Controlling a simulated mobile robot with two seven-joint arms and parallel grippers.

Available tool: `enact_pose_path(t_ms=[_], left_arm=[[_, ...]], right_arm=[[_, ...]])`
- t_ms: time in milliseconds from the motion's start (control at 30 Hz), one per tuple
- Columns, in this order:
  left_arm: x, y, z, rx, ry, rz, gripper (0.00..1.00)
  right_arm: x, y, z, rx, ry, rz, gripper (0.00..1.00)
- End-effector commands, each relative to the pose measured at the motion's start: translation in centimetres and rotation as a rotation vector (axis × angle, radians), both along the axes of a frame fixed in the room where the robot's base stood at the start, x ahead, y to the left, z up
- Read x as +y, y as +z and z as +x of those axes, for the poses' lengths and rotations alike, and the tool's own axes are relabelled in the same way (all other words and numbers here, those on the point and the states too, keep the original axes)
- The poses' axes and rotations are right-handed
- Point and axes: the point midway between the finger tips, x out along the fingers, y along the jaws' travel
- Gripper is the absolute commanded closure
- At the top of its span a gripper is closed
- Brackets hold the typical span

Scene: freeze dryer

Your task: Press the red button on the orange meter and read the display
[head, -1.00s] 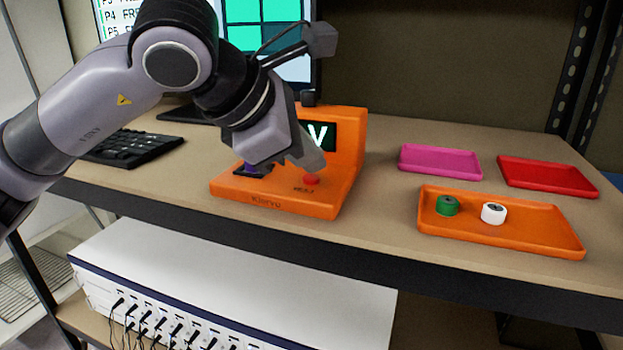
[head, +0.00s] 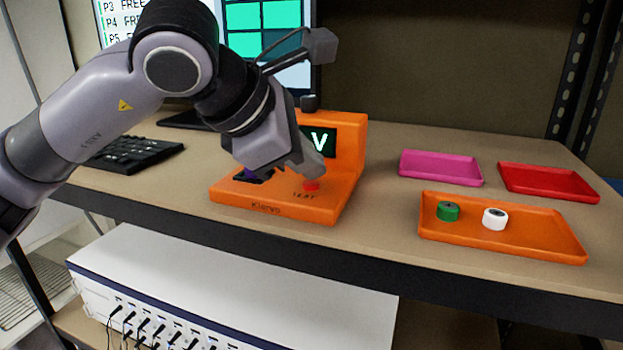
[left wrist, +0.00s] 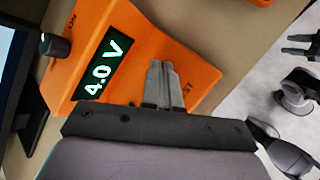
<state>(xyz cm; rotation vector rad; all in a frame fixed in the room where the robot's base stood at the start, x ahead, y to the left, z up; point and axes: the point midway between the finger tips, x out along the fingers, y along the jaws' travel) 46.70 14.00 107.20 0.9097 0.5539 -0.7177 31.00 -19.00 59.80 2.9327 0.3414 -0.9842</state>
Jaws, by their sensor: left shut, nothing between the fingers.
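The orange meter (head: 348,160) stands on the bench. Its red button (head: 312,185) is on the base, with a label beside it. The meter's dark display (head: 322,141) shows a "V" in the head view, the rest hidden by my arm. In the left wrist view the display (left wrist: 103,68) reads "4.0 V". My left gripper (head: 316,176) is shut and empty, its tips at or just above the red button; I cannot tell if they touch. In the left wrist view the closed fingers (left wrist: 161,66) hide the button. Something purple (head: 250,174) sits in the meter's base, partly hidden.
An orange tray (head: 540,242) holds a green cap-like piece (head: 447,211) and a white one (head: 495,218). A pink tray (head: 440,168) and a red tray (head: 548,183) lie behind it. A keyboard (head: 135,152) and a monitor (head: 270,45) stand at the left.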

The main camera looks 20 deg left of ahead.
Motion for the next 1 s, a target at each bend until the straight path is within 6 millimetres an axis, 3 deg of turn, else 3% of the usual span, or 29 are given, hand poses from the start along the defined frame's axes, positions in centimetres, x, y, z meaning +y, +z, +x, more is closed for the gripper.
enact_pose_path(t_ms=[467,1000], left_arm=[[0.0,0.9,0.0,-0.002,-0.001,0.0,1.0],[0.0,6.0,0.0,-0.001,-0.002,-0.001,1.0]], right_arm=[[0.1,0.5,0.1,-0.002,-0.002,0.003,0.57],[0.1,3.7,0.1,-0.002,-0.003,0.005,0.57]])
